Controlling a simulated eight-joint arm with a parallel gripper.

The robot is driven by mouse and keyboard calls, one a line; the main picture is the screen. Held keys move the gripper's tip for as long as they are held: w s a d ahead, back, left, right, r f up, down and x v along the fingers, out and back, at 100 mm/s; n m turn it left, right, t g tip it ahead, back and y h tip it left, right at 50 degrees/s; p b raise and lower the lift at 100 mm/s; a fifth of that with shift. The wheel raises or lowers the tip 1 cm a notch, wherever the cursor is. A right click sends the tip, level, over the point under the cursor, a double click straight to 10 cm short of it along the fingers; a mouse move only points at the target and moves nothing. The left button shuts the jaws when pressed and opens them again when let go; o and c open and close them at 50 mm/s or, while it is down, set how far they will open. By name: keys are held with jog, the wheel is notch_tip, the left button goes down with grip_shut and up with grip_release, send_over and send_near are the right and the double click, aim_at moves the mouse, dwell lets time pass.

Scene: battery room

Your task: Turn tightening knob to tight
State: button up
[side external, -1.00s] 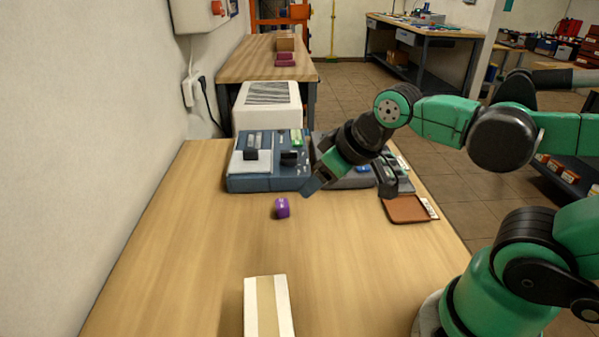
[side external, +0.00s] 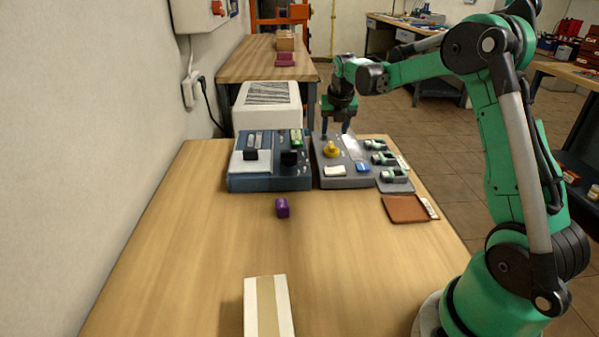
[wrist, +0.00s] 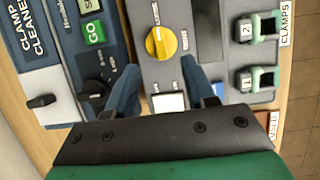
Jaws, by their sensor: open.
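A yellow knob (side external: 331,149) sits on top of a grey device (side external: 345,181). In the wrist view the yellow knob (wrist: 160,42) shows a ridge across its middle, and small lettering beside it is too small to read. My gripper (side external: 335,127) points down above the back part of the grey device, apart from the knob. In the wrist view my gripper (wrist: 165,86) has its two fingers spread wide with nothing between them, and the knob shows beyond the fingertips.
A blue clamp cleaner (side external: 270,184) with black knobs and a green GO button (wrist: 94,32) adjoins on the left. A white button (side external: 335,171) and a blue object (side external: 362,167) are near the knob. Clamps (side external: 385,158) stand right.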

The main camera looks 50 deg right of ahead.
aim_at(332, 145)
jog(key=shift+x, duration=2.9)
jog(key=shift+r, duration=0.1)
grip_shut()
